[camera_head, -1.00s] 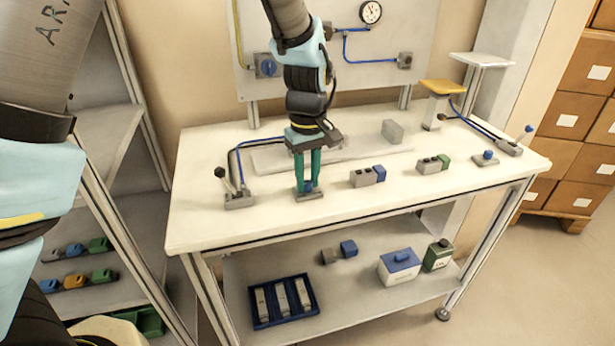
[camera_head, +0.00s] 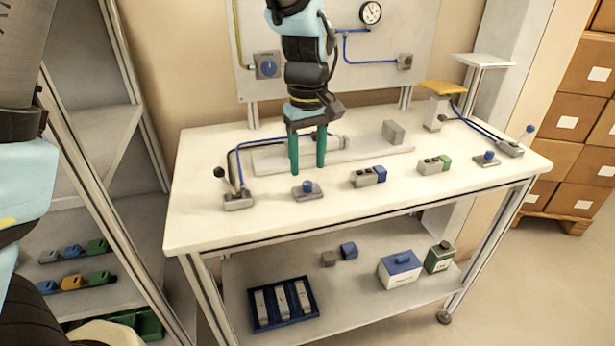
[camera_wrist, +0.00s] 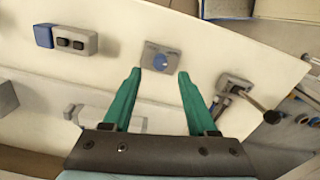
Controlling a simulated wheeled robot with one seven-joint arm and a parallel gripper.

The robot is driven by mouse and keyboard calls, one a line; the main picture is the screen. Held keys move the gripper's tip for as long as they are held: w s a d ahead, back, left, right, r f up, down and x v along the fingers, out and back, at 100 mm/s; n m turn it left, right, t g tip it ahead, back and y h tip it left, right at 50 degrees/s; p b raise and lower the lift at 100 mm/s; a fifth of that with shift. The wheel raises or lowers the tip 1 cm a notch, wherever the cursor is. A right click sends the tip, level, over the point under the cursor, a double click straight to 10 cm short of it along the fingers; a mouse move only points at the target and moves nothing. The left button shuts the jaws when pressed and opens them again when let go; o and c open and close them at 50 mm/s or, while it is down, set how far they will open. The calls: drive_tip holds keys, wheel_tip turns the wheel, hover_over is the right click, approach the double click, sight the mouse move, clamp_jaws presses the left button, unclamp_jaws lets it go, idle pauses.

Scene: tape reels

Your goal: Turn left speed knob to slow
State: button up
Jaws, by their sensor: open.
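The left speed knob (camera_head: 308,186) is a small blue knob on a grey base near the front left of the white table. It also shows in the wrist view (camera_wrist: 160,61), just beyond and between the two fingertips. My gripper (camera_head: 308,170) has green fingers, spread apart and empty. It hangs above and a little behind the knob in the head view, clear of it. The knob's pointer setting is too small to read.
A lever box (camera_head: 238,201) stands left of the knob, and a grey box with a blue end (camera_head: 368,177) stands to the right. A second blue knob (camera_head: 487,158) sits at the table's right. A grey rail (camera_head: 270,160) lies behind. The table front (camera_head: 300,222) is clear.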

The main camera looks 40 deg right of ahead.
sight(308, 183)
wheel_tip(308, 183, up, 6)
drive_tip(key=shift+b, duration=0.4)
idle(0.4)
